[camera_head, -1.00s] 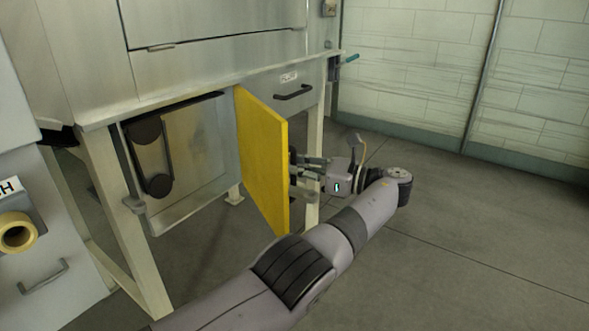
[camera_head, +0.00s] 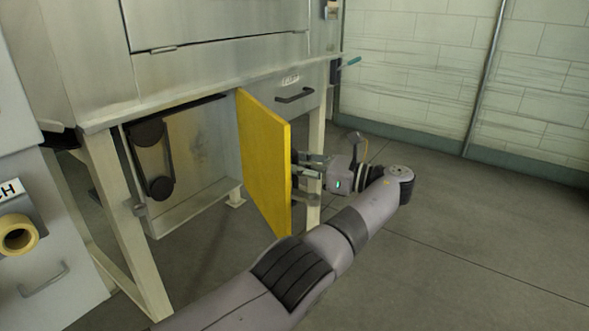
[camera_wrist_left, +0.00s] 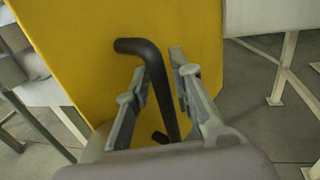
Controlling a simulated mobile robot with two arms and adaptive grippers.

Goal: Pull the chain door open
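The yellow chain door (camera_head: 264,160) stands swung out from the machine, its compartment (camera_head: 192,150) open to view on the left. Its black bar handle (camera_wrist_left: 158,85) is on the door's far face, seen in the left wrist view against the yellow panel (camera_wrist_left: 85,50). My left gripper (camera_head: 308,165) is on that same side, to the right of the door. In the left wrist view its two fingers (camera_wrist_left: 160,68) are spread on either side of the handle, with gaps showing. I cannot tell if either finger touches it. My right gripper is not in view.
Inside the compartment is a black chain or belt cover (camera_head: 151,158). A drawer with a black handle (camera_head: 295,95) is behind the door. A light machine leg (camera_head: 315,150) stands near my gripper. The grey floor (camera_head: 480,230) on the right is clear.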

